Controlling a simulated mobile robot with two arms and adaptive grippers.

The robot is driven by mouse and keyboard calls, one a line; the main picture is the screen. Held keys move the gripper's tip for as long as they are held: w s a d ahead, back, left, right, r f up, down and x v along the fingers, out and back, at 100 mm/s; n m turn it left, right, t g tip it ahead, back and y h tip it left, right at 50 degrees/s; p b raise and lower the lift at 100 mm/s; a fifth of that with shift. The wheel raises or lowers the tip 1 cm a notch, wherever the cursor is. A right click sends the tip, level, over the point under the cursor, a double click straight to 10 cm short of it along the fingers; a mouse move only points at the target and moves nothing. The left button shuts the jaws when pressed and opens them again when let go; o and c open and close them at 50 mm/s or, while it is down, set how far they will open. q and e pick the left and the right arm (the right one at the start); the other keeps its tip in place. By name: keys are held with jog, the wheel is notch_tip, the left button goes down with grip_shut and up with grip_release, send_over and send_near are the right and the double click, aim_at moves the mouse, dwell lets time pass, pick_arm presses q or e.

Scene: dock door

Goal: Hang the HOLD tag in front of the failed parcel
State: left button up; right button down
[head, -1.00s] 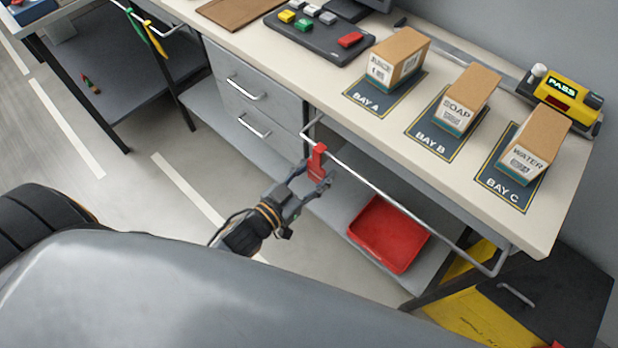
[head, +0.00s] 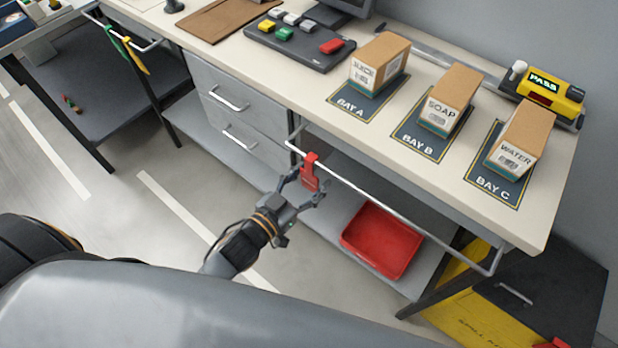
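A red tag (head: 310,174) hangs by its hook on the metal rail (head: 383,200) along the bench front, near the rail's left end and roughly below BAY A. Its lettering is too small to read. My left gripper (head: 305,190) is just below and in front of the tag, with its fingers spread apart and nothing visibly clamped. Three parcels stand on the bench: JUICE (head: 380,62) on BAY A, SOAP (head: 451,98) on BAY B and WATER (head: 520,140) on BAY C. My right gripper is out of view.
A yellow device (head: 545,86) reading PASS stands behind WATER. A button panel (head: 300,42) is left of JUICE. A red tray (head: 382,240) lies on the shelf below the rail. Green and yellow tags (head: 128,52) hang on another rail at left. The rail right of the red tag is clear.

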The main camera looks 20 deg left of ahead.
pick_arm(q)
jog(key=v, duration=1.2)
jog(key=s+a+f+n+g+y, duration=0.1)
jog(key=s+a+f+g, duration=0.1)
jog(key=f, duration=0.8)
jog(key=s+a+f+g+y, duration=0.1)
jog(key=s+f+g+y, duration=0.1)
jog(key=f, duration=0.7)
jog(key=s+a+f+n+g+y, duration=0.1)
jog(key=s+a+f+g, duration=0.15)
jog(key=f, duration=0.75)
jog(key=s+f+g+y, duration=0.1)
jog(key=s+f+g, duration=0.7)
jog(key=s+f, duration=0.9)
jog(key=shift+s+a+f+y, duration=0.15)
jog(key=shift+s+y, duration=0.25)
jog(key=shift+s, duration=0.65)
jog(key=shift+g, duration=0.25)
